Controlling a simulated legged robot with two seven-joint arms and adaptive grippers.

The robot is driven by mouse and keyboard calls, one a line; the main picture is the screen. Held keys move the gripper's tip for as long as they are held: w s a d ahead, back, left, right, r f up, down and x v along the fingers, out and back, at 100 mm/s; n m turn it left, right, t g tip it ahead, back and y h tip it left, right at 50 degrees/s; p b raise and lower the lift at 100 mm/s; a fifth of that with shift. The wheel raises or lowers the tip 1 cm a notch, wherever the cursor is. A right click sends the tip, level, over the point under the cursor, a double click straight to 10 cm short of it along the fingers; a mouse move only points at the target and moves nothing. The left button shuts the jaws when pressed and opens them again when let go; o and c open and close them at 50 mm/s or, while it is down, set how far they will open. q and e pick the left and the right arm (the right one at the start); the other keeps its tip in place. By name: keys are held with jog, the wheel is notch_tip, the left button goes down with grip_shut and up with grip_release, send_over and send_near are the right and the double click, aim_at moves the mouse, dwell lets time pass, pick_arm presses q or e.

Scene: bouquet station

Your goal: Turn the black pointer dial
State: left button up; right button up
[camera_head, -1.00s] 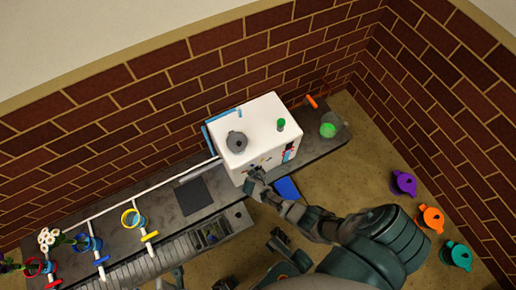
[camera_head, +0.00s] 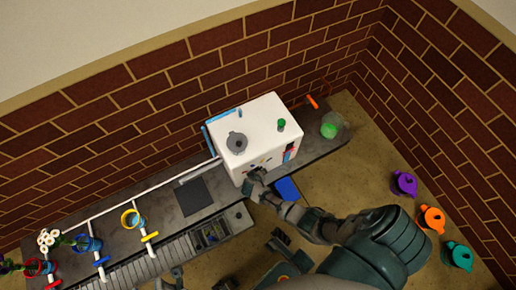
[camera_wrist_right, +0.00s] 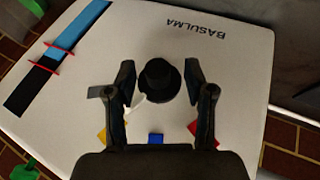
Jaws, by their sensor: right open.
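The black dial (camera_wrist_right: 159,80) is a round knob on the front panel of the white machine (camera_head: 264,128), with a white pointer (camera_wrist_right: 137,103) at its lower left in the right wrist view. My right gripper (camera_wrist_right: 159,82) is open, with one finger on each side of the dial; gaps show between the fingers and the knob. In the head view my right gripper (camera_head: 252,183) is at the machine's front face and hides the dial. A dark grey part at the bottom centre of the head view may be my left gripper (camera_head: 279,240); its jaw state is unclear.
The panel carries yellow, blue (camera_wrist_right: 156,139) and red buttons below the dial and a blue-black strip (camera_wrist_right: 58,58). A grey counter (camera_head: 193,197) holds the machine. Purple, orange and teal pitchers (camera_head: 459,256) stand at the right. Colored cups and flowers are at the left.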

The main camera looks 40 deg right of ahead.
jog(key=v, duration=1.1)
jog(key=shift+a+r, duration=0.3)
jog(key=shift+a, duration=0.05)
